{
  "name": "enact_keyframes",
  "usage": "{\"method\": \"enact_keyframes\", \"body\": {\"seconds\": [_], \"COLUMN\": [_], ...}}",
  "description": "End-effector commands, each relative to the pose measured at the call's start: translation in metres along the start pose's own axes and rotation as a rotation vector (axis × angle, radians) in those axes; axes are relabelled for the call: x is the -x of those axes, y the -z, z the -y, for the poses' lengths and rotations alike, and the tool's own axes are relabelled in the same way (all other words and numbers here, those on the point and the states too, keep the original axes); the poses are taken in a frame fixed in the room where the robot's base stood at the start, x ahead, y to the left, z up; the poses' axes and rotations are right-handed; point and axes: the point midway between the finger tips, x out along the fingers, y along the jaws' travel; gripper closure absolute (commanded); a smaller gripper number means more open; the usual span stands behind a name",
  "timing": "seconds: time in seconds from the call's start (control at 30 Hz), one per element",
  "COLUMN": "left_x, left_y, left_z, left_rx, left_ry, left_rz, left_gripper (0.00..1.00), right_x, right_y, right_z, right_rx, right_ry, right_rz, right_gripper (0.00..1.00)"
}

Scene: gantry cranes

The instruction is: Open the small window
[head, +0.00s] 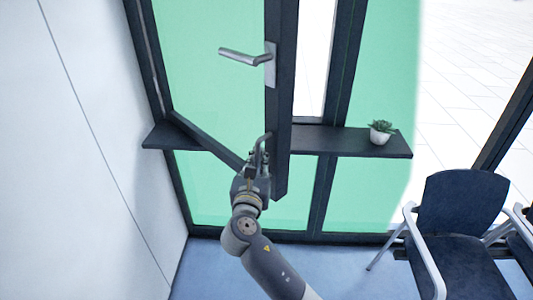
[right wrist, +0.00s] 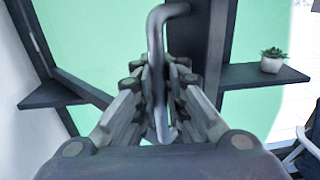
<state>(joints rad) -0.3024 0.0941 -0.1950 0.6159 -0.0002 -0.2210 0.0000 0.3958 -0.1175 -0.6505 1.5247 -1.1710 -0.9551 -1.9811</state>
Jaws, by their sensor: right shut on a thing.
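The small window (head: 210,60) has a dark frame and a green-tinted pane. It stands partly open, swung inward from its left side, and its free edge is towards me. A lever handle (head: 245,57) sits high on its right stile and points left. A bent metal pull handle (head: 268,138) sits lower on the same stile. My right gripper (head: 257,160) is shut on this pull handle, which runs between the fingers in the right wrist view (right wrist: 157,60). My left gripper is not in view.
A dark sill (head: 345,142) runs behind the window and carries a small potted plant (head: 381,131). Dark blue chairs (head: 458,215) stand at the right. A white wall (head: 75,150) is close on the left. Blue floor (head: 205,265) shows below.

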Motion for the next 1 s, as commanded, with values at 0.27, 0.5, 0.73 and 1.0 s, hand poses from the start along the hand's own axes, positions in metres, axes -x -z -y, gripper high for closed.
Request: {"method": "enact_keyframes", "body": {"seconds": [0.27, 0.5, 0.73, 1.0], "left_x": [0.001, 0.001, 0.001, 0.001], "left_y": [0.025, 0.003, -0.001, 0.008], "left_z": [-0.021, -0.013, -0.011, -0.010], "left_rx": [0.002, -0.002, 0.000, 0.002], "left_ry": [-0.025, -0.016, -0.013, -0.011], "left_rz": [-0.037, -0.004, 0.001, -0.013], "left_gripper": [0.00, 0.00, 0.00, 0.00], "right_x": [0.009, 0.009, 0.009, 0.010], "right_y": [0.005, 0.005, 0.005, 0.003], "right_z": [-0.008, -0.008, -0.008, -0.009], "right_rx": [0.006, 0.007, 0.005, 0.002], "right_ry": [0.003, 0.004, 0.003, -0.001], "right_rz": [-0.008, -0.009, -0.008, -0.005], "right_gripper": [1.00, 1.00, 0.69, 0.69]}}
